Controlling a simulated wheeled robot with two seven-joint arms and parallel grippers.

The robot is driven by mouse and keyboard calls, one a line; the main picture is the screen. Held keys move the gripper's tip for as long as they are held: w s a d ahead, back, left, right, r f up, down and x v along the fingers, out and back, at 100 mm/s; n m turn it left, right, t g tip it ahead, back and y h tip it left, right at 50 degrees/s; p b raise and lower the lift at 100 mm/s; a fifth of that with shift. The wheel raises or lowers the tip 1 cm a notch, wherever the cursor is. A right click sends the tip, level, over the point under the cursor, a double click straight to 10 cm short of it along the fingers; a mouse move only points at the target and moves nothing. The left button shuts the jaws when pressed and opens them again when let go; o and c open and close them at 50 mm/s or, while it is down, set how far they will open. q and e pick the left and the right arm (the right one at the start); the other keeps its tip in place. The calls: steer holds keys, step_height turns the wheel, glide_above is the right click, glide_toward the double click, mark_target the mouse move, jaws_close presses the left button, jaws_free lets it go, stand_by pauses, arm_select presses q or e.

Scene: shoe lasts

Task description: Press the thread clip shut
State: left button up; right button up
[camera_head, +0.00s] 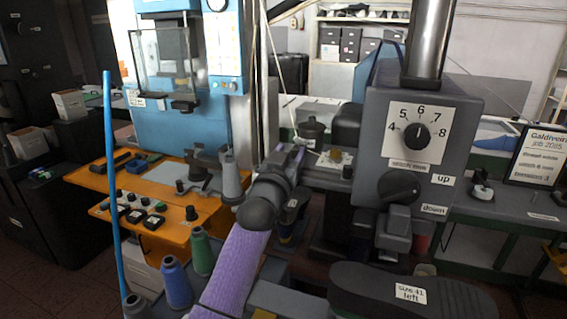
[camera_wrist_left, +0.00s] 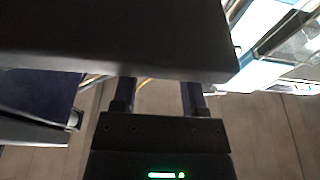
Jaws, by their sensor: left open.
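My left gripper (camera_head: 292,156) reaches up from the purple-sleeved arm to the sewing machine's work area, and it is small and partly dark there. In the left wrist view its two dark blue fingers (camera_wrist_left: 160,95) stand apart, with a dark slab (camera_wrist_left: 120,40) across their tips. I cannot tell whether they touch it. A pale thread (camera_head: 276,62) runs down from the top towards the gripper. I cannot make out the thread clip for certain. A small pale plate with an orange-yellow piece (camera_head: 336,158) lies just right of the gripper. My right gripper is not in view.
The grey machine head (camera_head: 455,130) with a numbered dial and up/down knob stands right of the gripper. A dark shoe last (camera_head: 360,285) labelled "size 41 left" is in front. Blue and green thread cones (camera_head: 177,284) stand lower left, below an orange shelf (camera_head: 178,232).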

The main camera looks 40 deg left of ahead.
mark_target(297, 138)
arm_select(q)
steer(key=v, duration=0.6)
steer(key=shift+r, duration=0.1)
steer(key=w+a+r+g, duration=0.1)
steer(key=w, duration=0.2)
steer(key=w+g, duration=0.1)
steer(key=w, duration=0.2)
steer(key=w+a+r+b, duration=0.1)
steer(key=w, duration=0.3)
steer(key=shift+a+r+g, duration=0.3)
steer(key=shift+r+g, duration=0.05)
steer(key=shift+g, duration=0.05)
